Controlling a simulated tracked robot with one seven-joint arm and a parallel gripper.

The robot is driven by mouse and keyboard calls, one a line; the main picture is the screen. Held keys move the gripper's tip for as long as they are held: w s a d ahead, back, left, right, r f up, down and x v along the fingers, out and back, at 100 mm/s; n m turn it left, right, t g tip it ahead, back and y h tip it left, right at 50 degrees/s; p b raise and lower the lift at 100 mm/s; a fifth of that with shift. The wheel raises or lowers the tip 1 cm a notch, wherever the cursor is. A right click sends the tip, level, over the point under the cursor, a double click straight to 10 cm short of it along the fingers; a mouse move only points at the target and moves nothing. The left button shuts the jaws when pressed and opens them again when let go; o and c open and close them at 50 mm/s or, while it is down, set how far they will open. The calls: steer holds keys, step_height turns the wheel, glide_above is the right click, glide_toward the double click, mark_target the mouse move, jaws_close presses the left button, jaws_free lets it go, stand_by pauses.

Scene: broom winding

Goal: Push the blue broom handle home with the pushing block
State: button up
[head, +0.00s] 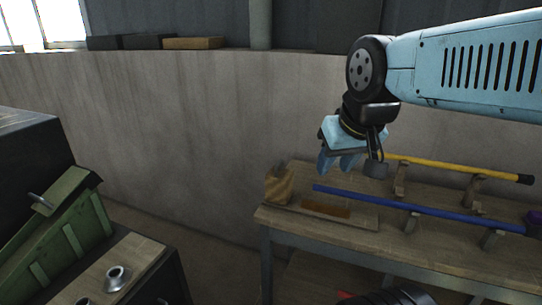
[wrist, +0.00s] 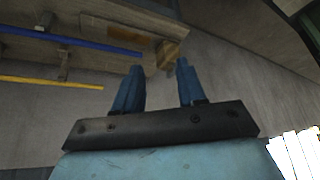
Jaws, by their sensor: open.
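The blue broom handle (head: 420,209) lies across supports on the wooden bench, its left end near a flat board. It also shows in the wrist view (wrist: 70,38). A light wooden block (head: 279,186) with a grey top part, seemingly the pushing block, stands at the bench's left end, apart from the handle's tip. In the wrist view the block (wrist: 168,54) appears beyond and between my fingertips. My gripper (head: 338,171) is open and empty, its blue fingers pointing down, above and right of the block in the head view; it also shows in the wrist view (wrist: 160,66).
A yellow handle (head: 450,166) lies behind the blue one on supports. A brown bar (head: 326,211) lies on the board (head: 360,217). A concrete wall (head: 180,130) stands behind; a green machine (head: 65,240) is at left.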

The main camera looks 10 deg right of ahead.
steer(key=shift+w, duration=0.35)
steer(key=shift+a, duration=0.15)
steer(key=w+a+f+m+t+y, duration=0.1)
steer(key=w+a+f+t, duration=0.15)
steer(key=w, duration=0.55)
steer(key=w+a+f+t, duration=0.15)
steer(key=w+a, duration=0.25)
steer(key=w, duration=0.4)
steer(key=w+a+f+m+t+y, duration=0.1)
steer(key=w+a+f, duration=0.15)
steer(key=w, duration=0.45)
steer(key=m+t+h, duration=0.3)
steer(key=t+h, duration=0.1)
steer(key=h, duration=0.9)
glide_toward(280, 160)
steer(key=x, duration=0.6)
steer(key=f+x, duration=0.1)
steer(key=x, duration=0.3)
steer(key=shift+y, duration=0.3)
steer(key=shift+r, duration=0.1)
jaws_close()
